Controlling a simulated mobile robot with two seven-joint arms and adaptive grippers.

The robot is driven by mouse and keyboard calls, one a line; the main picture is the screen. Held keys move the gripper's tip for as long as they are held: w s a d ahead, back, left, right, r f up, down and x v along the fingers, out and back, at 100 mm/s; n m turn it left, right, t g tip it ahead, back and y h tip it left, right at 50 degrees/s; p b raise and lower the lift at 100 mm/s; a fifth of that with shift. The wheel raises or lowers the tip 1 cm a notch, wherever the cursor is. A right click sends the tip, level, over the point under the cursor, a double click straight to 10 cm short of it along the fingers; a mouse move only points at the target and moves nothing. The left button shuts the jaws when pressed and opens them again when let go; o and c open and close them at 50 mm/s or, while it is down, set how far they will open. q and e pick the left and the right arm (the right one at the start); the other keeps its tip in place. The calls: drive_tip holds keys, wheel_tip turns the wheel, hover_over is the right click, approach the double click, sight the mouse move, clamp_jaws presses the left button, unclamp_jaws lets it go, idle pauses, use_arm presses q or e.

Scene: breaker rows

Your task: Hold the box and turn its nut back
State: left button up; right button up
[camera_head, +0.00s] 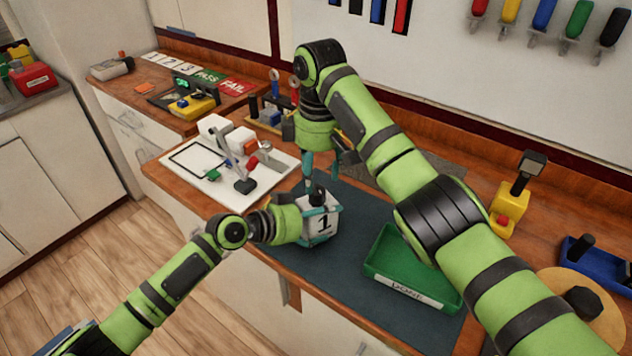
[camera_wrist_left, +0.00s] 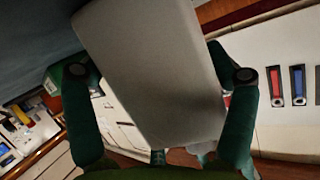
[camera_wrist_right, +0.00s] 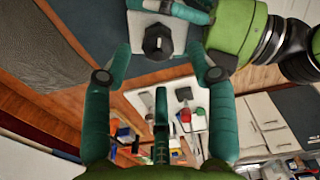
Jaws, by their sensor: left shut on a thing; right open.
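A pale box (camera_head: 321,223) marked "1" is above or on the dark mat; I cannot tell whether it touches it. A dark hexagonal nut (camera_head: 317,195) is on top of it. My left gripper (camera_head: 316,227) is shut on the box, and in the left wrist view the box's plain grey side (camera_wrist_left: 150,70) fills the space between the fingers. My right gripper (camera_head: 320,172) is open, just above the nut. In the right wrist view the nut (camera_wrist_right: 157,41) lies ahead of and between the open fingertips (camera_wrist_right: 158,62), touching neither.
A green tray (camera_head: 385,290) with a label sits on the dark mat (camera_head: 345,300) to the right. A white board with small parts (camera_head: 200,190) lies left of the box. A yellow stand (camera_head: 508,212) and a round wooden disc (camera_head: 600,325) are at the right.

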sight(318, 188)
use_arm(q)
drive_tip(key=shift+s+f, duration=0.15)
drive_tip(key=shift+f, duration=0.15)
use_arm(e)
wheel_tip(318, 188, up, 8)
drive_tip(key=shift+r, duration=0.2)
drive_tip(key=shift+s, duration=0.1)
use_arm(q)
drive_tip(key=o, duration=1.4)
drive_tip(key=shift+r, duration=0.1)
use_arm(e)
drive_tip(key=shift+f, duration=0.1)
drive_tip(key=shift+d, duration=0.1)
use_arm(q)
drive_tip(key=shift+r, duration=0.1)
